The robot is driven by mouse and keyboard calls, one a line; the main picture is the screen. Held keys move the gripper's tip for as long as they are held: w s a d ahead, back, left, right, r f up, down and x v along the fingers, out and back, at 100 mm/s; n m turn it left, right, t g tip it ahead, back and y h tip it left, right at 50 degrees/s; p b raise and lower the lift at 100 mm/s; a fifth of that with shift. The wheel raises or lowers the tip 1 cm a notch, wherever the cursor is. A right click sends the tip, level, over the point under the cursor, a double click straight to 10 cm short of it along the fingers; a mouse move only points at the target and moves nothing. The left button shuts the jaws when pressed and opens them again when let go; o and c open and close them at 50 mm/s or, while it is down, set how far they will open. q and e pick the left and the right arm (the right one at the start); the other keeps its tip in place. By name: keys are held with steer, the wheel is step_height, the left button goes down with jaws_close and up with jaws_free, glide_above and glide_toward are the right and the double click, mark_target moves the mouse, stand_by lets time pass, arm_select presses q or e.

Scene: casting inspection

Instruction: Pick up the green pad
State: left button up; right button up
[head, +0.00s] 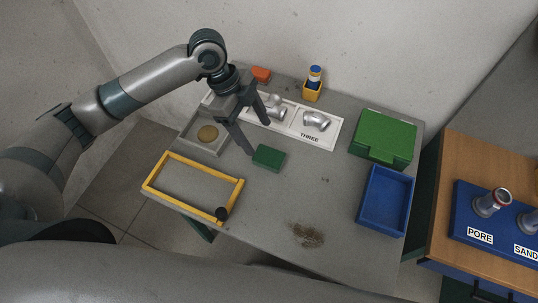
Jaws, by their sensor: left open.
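The green pad (269,157) is a small dark green block lying flat on the grey table, right of the grey tray and in front of the white casting tray. My left gripper (259,138) hangs over the table from the upper left. Its two fingers are spread apart and empty. One fingertip is close to the pad's upper left edge; I cannot tell whether it touches. The other finger is over the white tray. My right gripper is not in view.
A white tray (334,131) with metal castings stands behind. A grey tray (203,146) and yellow frame (193,208) are left. A green box (384,137) and blue bin (386,201) are right. Brown debris (307,235) lies in front; the table's middle is clear.

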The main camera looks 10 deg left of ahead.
arm_select(q)
glide_above(268, 155)
steer(key=a, duration=0.2)
steer(key=shift+d+f+p, duration=0.1)
steer(key=shift+f+p, duration=0.3)
steer(key=shift+f, duration=1.7)
steer(key=shift+d+f+p, duration=0.1)
steer(key=shift+f+p, duration=0.35)
steer(key=shift+f, duration=0.15)
steer(key=p+x, duration=0.1)
steer(key=x, duration=0.2)
steer(key=shift+w, duration=0.15)
steer(key=shift+f, duration=0.55)
steer(key=c, duration=1.1)
